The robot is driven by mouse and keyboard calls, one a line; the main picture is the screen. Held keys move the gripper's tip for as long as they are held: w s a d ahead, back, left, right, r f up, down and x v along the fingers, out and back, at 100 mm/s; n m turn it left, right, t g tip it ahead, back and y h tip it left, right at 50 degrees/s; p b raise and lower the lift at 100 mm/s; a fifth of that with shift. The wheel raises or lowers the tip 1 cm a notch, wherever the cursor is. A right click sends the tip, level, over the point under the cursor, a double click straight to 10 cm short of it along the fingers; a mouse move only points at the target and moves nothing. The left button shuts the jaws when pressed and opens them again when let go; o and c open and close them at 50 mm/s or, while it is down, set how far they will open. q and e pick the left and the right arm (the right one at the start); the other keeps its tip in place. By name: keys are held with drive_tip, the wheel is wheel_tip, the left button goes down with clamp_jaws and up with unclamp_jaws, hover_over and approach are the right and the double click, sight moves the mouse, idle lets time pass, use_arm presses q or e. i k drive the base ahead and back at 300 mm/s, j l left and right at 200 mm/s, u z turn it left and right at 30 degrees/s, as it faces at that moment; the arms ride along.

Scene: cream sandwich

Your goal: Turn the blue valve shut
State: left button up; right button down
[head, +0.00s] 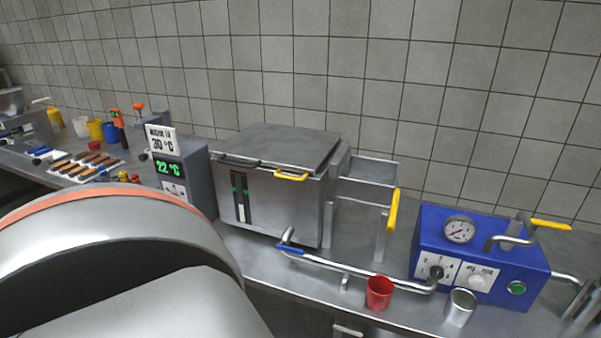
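The blue valve handle (289,250) sits on a steel pipe at the front lower right corner of the steel tank (285,208). The handle is small here and seems to lie along the pipe. The pipe (350,267) runs right from it along the counter's front toward the blue machine. A large grey arm link of mine with an orange band fills the lower left and hides part of the counter. Neither of my grippers shows, and nothing of mine touches the valve.
A red cup (379,292) and a metal cup (460,307) stand by the pipe's right end. The blue machine (480,255) has a gauge and a yellow handle (551,225). Another yellow handle (393,209) stands upright behind the pipe. A grey display box (196,166) stands left of the tank.

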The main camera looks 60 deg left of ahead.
sight(280, 247)
drive_tip(key=u, duration=1.8)
